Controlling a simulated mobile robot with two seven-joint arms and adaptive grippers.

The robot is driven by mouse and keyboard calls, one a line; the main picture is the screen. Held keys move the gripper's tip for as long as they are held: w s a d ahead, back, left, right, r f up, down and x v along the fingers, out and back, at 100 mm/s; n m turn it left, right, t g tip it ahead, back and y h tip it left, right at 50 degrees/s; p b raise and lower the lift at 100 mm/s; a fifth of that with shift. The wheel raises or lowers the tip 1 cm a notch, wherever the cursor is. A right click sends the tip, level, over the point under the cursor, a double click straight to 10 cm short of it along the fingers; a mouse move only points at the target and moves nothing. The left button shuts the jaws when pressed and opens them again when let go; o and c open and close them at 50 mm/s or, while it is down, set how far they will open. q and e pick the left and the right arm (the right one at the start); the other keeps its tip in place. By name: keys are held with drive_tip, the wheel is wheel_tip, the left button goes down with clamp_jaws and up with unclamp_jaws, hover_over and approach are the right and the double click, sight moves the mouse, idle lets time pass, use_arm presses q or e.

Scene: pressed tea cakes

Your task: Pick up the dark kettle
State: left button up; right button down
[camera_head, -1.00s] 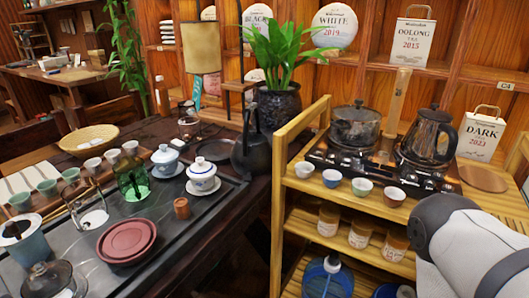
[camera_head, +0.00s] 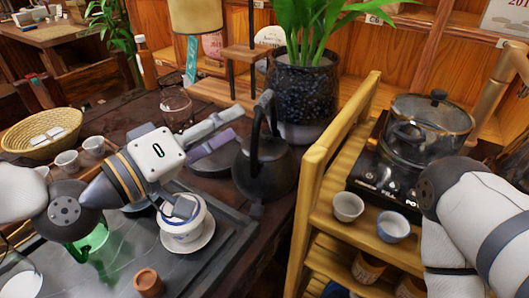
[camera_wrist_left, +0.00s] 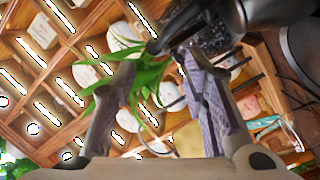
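The dark kettle (camera_head: 265,172) stands upright at the right edge of the dark tea table, its tall loop handle raised. My left gripper (camera_head: 235,123) is to the left of the kettle, with its two fingers apart and pointing toward the handle. Nothing is between the fingers. They appear apart from the kettle, though the exact gap is hard to judge. In the left wrist view, the open fingers (camera_wrist_left: 160,100) show at left and right, and a dark rounded part, likely the kettle (camera_wrist_left: 243,14), is at the top. My right gripper is out of view; only my right arm shows.
A speckled planter (camera_head: 307,95) with a green plant stands close behind the kettle. The wooden shelf cart (camera_head: 312,185) rises just to its right, carrying a glass pot (camera_head: 430,125) and cups. A lidded white-blue bowl (camera_head: 185,227) sits below my left gripper.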

sight(258, 107)
use_arm(q)
drive_tip(key=x, duration=0.8)
drive_tip(key=shift+s, duration=0.1)
clamp_jaws()
drive_tip(key=shift+r, duration=0.15)
